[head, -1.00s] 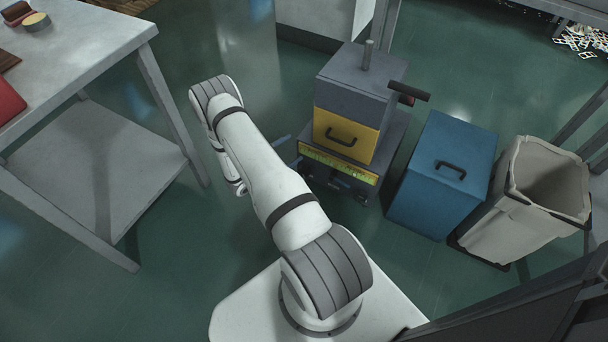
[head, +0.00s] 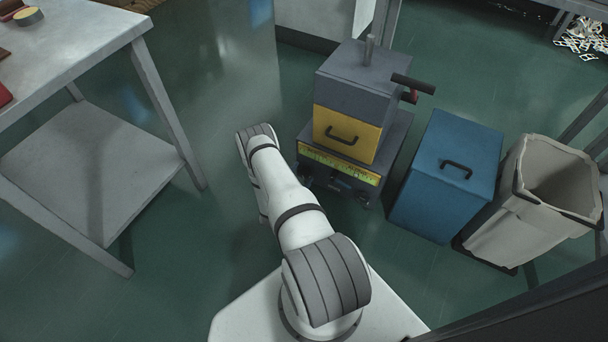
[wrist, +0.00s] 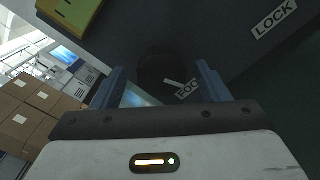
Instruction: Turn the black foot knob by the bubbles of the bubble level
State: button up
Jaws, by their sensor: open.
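In the wrist view my gripper (wrist: 158,80) is open, with one blue-grey finger on each side of a dark round shape that looks like the black foot knob (wrist: 154,67). A label reading "FOO…" lies beside it, partly hidden by the right finger. I cannot tell whether the fingers touch the knob. In the head view the dark machine (head: 396,135) with a yellow front panel stands on the floor. A yellow-green strip (head: 340,167) runs across its lower front. My gripper is hidden behind my arm there. I cannot make out the level's bubbles.
A blue bin (head: 447,180) and a beige waste bin (head: 510,215) stand right of the machine. A grey table (head: 90,50) with a lower shelf is at left. A "LOCK" label (wrist: 273,18) and stacked cardboard boxes (wrist: 40,115) show in the wrist view.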

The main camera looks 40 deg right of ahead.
jog(key=shift+w+d, duration=0.2)
jog(key=shift+d, duration=0.3)
jog(key=shift+c, duration=0.2)
jog(key=c, duration=0.9)
jog(key=shift+w+d, duration=0.1)
jog(key=shift+d, duration=0.2)
jog(key=shift+c, duration=0.3)
jog(key=shift+a+n, duration=0.3)
jog(key=shift+a, duration=0.05)
